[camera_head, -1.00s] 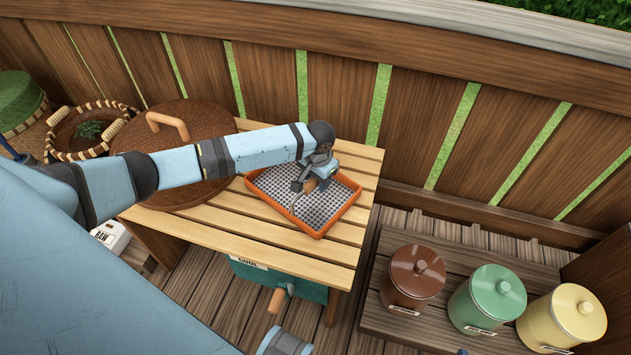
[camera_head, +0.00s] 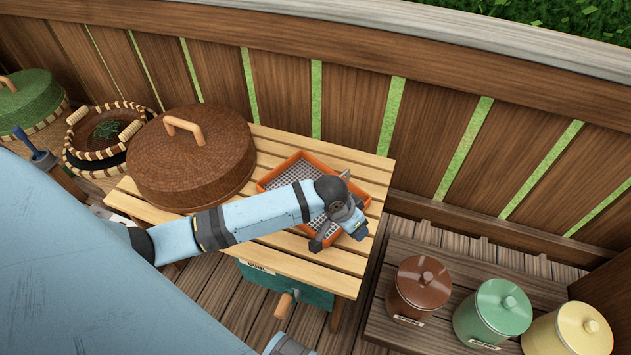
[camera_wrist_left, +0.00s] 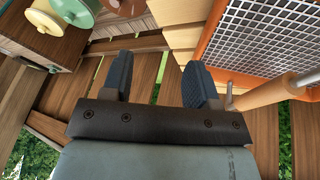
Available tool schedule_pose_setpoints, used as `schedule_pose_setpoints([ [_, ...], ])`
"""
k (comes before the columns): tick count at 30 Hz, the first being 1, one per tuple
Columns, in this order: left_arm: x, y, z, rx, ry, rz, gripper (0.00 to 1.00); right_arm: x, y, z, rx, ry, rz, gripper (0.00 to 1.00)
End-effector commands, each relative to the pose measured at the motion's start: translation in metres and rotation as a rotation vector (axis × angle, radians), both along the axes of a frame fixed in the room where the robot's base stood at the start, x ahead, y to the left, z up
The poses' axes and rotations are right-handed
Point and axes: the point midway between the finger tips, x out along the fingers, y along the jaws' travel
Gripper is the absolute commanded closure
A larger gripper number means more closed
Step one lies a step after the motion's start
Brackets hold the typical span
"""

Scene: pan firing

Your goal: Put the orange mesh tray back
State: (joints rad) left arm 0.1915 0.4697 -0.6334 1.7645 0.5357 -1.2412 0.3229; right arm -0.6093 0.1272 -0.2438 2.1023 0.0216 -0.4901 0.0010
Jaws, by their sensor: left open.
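The orange mesh tray (camera_head: 295,177) lies on the slatted wooden table, to the right of the large brown lid. My left forearm and hand cover its front part in the head view. My left gripper (camera_head: 335,228) is over the tray's front right side; its height above the table is unclear. In the left wrist view its two fingers (camera_wrist_left: 160,82) are spread with nothing between them. There the tray (camera_wrist_left: 262,42) is to the right of the fingers, apart from them.
The slatted table (camera_head: 268,138) also bears the round brown lid (camera_head: 190,165). Baskets (camera_head: 105,145) stand at the left. Brown, green and yellow canisters (camera_head: 425,285) stand on a low bench at right. A wooden fence (camera_head: 350,100) runs behind.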

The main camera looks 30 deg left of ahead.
Motion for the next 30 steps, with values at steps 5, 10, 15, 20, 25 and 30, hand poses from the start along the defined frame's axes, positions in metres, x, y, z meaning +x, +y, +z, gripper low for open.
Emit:
schedule_pose_setpoints([
  [5,-0.053,-0.037,-0.011,-0.136,-0.173,0.003,0.46,0.0,0.0,0.001,0.0,-0.001,0.0,0.57],
  [10,-0.097,-0.042,-0.007,-0.189,-0.351,0.053,0.46,0.0,0.0,0.001,0.0,-0.001,0.0,0.57],
  [15,-0.137,-0.026,0.004,-0.166,-0.509,0.113,0.46,0.0,0.0,0.001,0.0,-0.001,0.0,0.57],
  [20,-0.161,-0.01,0.013,-0.119,-0.598,0.143,0.46,0.0,0.0,0.001,0.0,-0.001,0.0,0.57],
  [25,-0.17,-0.002,0.017,-0.096,-0.633,0.15,0.46,0.0,0.0,0.001,0.0,-0.001,0.0,0.57],
  [30,-0.17,-0.002,0.017,-0.095,-0.634,0.151,0.46,0.0,0.0,0.001,0.0,-0.001,0.0,0.57],
])
